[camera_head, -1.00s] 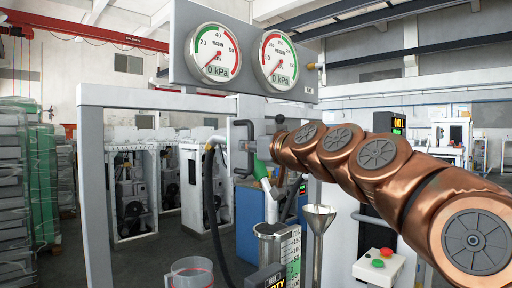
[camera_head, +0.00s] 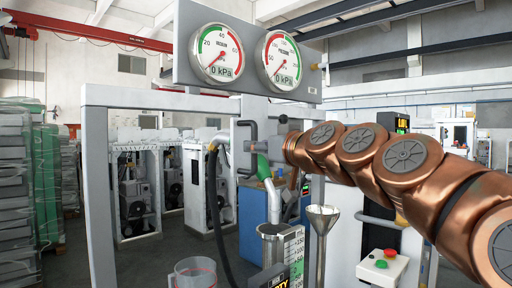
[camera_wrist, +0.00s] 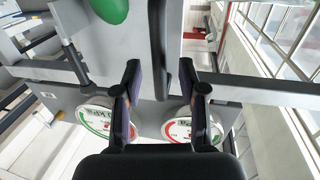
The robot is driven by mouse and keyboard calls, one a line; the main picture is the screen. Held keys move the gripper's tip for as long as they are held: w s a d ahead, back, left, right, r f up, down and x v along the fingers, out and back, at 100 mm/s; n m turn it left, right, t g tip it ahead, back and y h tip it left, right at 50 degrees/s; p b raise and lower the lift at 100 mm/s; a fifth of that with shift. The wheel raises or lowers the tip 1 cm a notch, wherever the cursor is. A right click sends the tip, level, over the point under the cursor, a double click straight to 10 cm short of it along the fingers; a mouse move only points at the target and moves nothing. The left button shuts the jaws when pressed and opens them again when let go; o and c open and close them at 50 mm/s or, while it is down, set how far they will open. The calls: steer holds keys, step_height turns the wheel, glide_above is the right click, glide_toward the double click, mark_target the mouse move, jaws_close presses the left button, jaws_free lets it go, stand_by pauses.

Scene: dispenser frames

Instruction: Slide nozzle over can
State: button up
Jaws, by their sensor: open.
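The nozzle has a green body (camera_head: 264,170) and a pale spout pointing down, and it hangs on the grey frame above a metal can with a scale (camera_head: 273,230). A dark hose is close by. In the wrist view a green part (camera_wrist: 110,9) shows at the top edge. My gripper (camera_head: 265,150) is at the frame's upright, just above and beside the nozzle. In the wrist view my gripper (camera_wrist: 159,70) is open, with a black bar handle (camera_wrist: 158,45) between its fingers. I cannot tell whether the fingers touch it.
Two kPa gauges (camera_head: 220,55) sit on a panel above the frame (camera_head: 98,180). A metal funnel (camera_head: 322,218) stands right of the can, and a clear cup (camera_head: 193,273) is left. A button box (camera_head: 382,266) is at lower right. A small black display stands before the can.

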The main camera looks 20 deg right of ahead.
steer(key=v, duration=0.9)
steer(key=shift+s, duration=0.1)
steer(key=shift+f, duration=0.1)
steer(key=s+a+f+g, duration=0.2)
steer(key=a+f+g, duration=0.1)
steer(key=f, duration=0.7)
steer(key=s+a+f+g+h, duration=0.15)
steer(key=a+f+g, duration=0.25)
steer(key=f, duration=0.7)
steer(key=s+a+f+g, duration=0.3)
steer(key=f, duration=0.7)
steer(key=s+d+f+m+g+h, duration=0.25)
steer(key=s+f+g, duration=0.25)
steer(key=s+f, duration=0.6)
steer(key=s+d+f+m+g+h, duration=0.1)
steer(key=s+d+f+g, duration=0.35)
steer(key=s+f, duration=0.65)
step_height(320, 180, up, 25)
steer(key=s+p, duration=0.2)
steer(key=p, duration=1.9)
steer(key=shift+s+a+f, duration=0.2)
steer(key=shift+a, duration=0.2)
